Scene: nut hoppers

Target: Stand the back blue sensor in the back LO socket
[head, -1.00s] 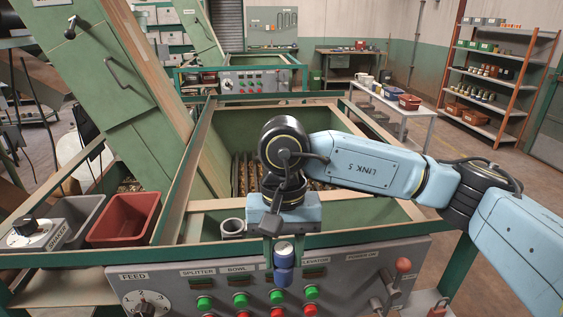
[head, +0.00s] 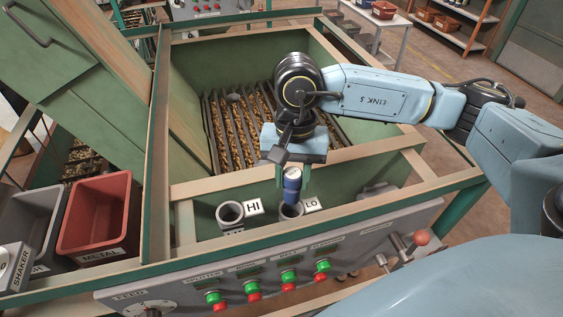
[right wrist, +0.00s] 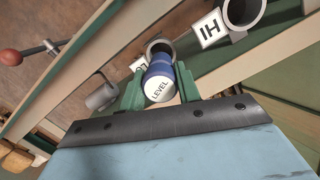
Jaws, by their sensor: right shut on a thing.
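The blue sensor (head: 291,186) is upright between the green fingers of my right gripper (head: 292,178), which is shut on it. Its white cap, marked LEVEL, faces the right wrist camera (right wrist: 160,88). The LO socket (head: 291,211), a grey ring beside a LO label (head: 311,204), is right under the sensor in the head view. In the right wrist view the socket's rim (right wrist: 158,46) shows just past the sensor. I cannot tell whether the sensor's lower end is inside the socket or just above it. My left gripper is not in view.
The HI socket (head: 230,213) stands open to the left with its HI label (head: 254,206). A grey rounded part (head: 376,190) is to the right. The control panel (head: 180,278) runs along the front. A red METAL bin (head: 97,214) is at left.

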